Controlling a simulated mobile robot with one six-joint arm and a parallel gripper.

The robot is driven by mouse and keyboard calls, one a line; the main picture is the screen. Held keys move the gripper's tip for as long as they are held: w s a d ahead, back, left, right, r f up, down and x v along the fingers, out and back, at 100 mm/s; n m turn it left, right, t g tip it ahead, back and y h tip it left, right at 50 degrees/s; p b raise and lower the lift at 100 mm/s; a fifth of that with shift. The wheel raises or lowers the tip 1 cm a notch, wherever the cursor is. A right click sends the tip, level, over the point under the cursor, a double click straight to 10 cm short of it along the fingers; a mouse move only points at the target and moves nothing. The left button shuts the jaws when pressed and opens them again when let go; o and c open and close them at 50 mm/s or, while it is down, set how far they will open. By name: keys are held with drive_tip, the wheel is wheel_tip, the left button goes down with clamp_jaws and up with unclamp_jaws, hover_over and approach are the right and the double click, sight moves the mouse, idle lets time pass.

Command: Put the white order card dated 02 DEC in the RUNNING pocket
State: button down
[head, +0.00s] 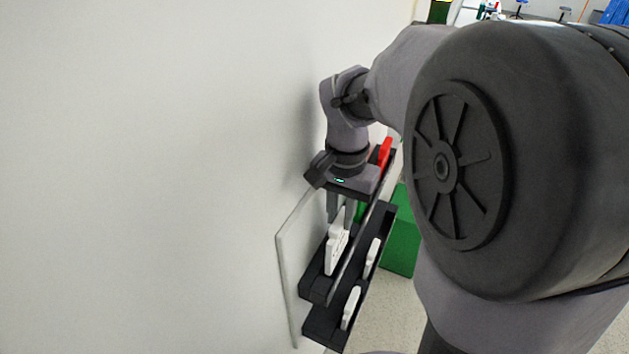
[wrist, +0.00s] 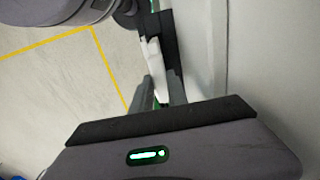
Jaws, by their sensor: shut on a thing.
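My gripper (head: 341,222) points down at the wall rack and is shut on a white card (head: 335,252). The card stands upright at the upper black rack tier (head: 318,291), its lower part close to or inside it; I cannot tell which. In the wrist view, the white card (wrist: 153,58) shows between and beyond the fingers of my gripper (wrist: 162,98), beside the black rack (wrist: 168,45). No date on the card and no pocket label can be read, so the RUNNING pocket cannot be told apart.
Two other white cards (head: 371,257) (head: 350,307) stand in the lower black tier (head: 325,331). A red piece (head: 385,152) is at the rack's far end. A green box (head: 402,243) lies beyond, to the right. The white wall (head: 150,180) is close on the left.

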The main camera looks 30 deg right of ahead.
drive_tip(key=shift+f+b, duration=1.15)
drive_tip(key=shift+f, duration=0.25)
drive_tip(key=c, duration=1.2)
unclamp_jaws()
